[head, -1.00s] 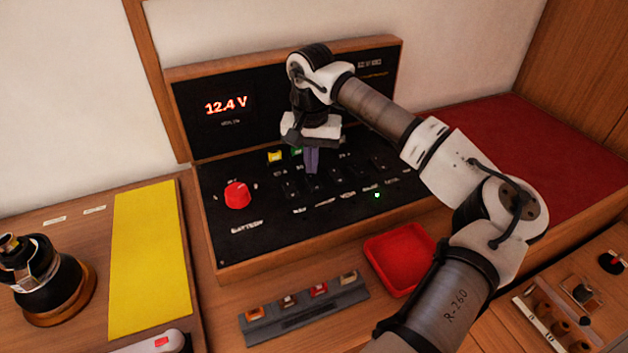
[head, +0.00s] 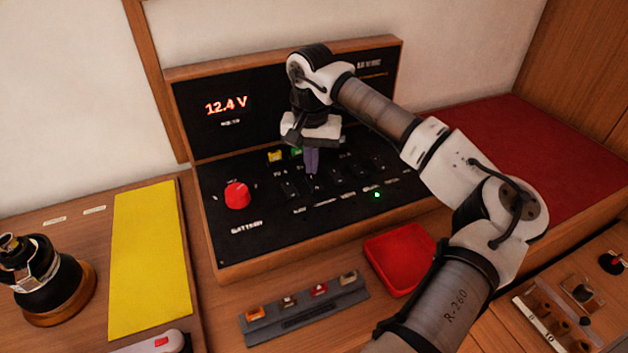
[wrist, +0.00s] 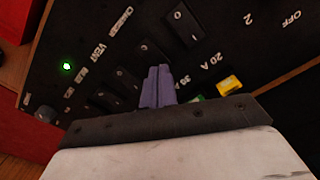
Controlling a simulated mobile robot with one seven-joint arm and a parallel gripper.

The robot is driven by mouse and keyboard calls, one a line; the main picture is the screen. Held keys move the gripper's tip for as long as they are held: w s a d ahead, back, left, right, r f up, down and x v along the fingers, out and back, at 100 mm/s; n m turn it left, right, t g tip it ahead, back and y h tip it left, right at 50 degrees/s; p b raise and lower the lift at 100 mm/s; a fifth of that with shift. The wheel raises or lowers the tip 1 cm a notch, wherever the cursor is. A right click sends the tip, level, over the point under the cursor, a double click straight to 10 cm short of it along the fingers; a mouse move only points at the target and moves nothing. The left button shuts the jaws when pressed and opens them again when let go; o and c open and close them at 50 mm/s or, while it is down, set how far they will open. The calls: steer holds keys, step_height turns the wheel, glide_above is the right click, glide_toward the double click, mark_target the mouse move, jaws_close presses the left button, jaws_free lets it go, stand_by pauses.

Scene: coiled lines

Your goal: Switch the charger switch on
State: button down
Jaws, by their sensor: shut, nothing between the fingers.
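The black switch panel (head: 265,220) has a row of black rocker switches. In the wrist view a CHARGER label (wrist: 122,20) is legible, and a black rocker switch (wrist: 148,52) that appears to go with it sits at my fingertips. I cannot tell which way that rocker is tipped. My gripper (head: 312,172) points down over this row, its purple fingers shut and empty. The fingers (wrist: 156,72) also show in the wrist view, covering part of the switch. Whether they touch it is unclear.
A red knob (head: 237,195) stands left of the switches. Yellow (head: 275,156) and green (wrist: 198,99) fuses sit behind. A green light (head: 377,195) glows at right. The display (head: 227,105) reads 12.4 V. A red tray (head: 399,258) and grey fuse strip (head: 305,308) lie in front.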

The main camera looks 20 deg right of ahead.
mark_target(312, 178)
steer(key=shift+f+b, duration=0.75)
steer(key=shift+f, duration=0.2)
stand_by(0.7)
steer(key=shift+r+p, duration=2)
steer(key=shift+r, duration=1.55)
steer(key=shift+f, duration=0.1)
